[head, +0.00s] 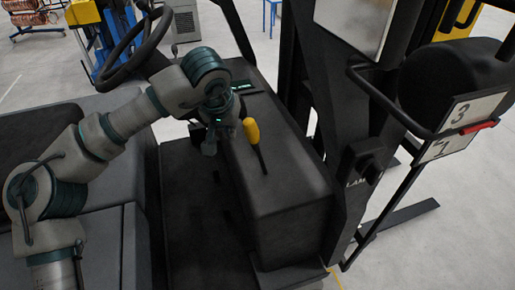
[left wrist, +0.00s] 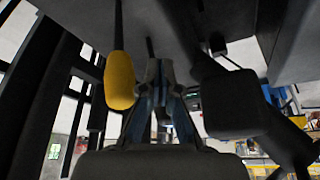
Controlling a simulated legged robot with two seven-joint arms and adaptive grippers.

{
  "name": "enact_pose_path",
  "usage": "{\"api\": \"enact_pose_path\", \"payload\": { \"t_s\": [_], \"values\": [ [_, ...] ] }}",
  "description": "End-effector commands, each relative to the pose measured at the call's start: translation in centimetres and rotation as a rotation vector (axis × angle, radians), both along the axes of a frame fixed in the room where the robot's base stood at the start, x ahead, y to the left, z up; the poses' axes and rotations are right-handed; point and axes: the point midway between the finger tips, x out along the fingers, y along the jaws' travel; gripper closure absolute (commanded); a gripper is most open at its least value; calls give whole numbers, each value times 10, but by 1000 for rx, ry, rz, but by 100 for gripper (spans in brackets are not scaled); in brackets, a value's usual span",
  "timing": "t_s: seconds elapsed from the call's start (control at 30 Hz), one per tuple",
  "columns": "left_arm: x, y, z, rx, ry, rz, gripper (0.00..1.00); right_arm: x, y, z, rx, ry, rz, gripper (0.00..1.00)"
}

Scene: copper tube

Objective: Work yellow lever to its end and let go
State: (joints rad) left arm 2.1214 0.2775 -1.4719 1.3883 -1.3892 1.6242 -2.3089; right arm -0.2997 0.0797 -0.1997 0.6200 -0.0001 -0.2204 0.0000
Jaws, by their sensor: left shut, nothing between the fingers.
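The yellow lever (head: 252,131) has a yellow knob on a thin dark stem and stands tilted on the dark console (head: 285,190) of a forklift. In the left wrist view its yellow knob (left wrist: 120,82) hangs just left of my fingers. My left gripper (head: 210,147) is beside the lever, on its left in the head view, with a gap between them. Its fingers (left wrist: 160,75) are shut and empty in the left wrist view. The fingertips are small and partly hidden by my wrist in the head view. My right gripper does not show.
A black steering wheel (head: 134,47) is at the upper left, and a dark seat (head: 110,225) is under my arm. The forklift mast (head: 350,110) stands right of the console. A dark block-shaped knob (left wrist: 234,102) is right of my fingers in the left wrist view.

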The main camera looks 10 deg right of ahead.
Motion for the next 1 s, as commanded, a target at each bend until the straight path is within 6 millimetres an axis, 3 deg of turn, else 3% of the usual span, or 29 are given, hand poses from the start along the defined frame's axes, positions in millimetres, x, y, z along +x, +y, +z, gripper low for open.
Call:
{"api": "enact_pose_path", "payload": {
  "t_s": [0.17,0.47,1.0],
  "values": [
    [0,0,-9,0,0,-1,100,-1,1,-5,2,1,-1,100],
    [0,0,-9,0,-1,-1,100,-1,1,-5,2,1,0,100],
    [4,-20,-8,-1,0,-1,100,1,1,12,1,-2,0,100]
  ]
}}
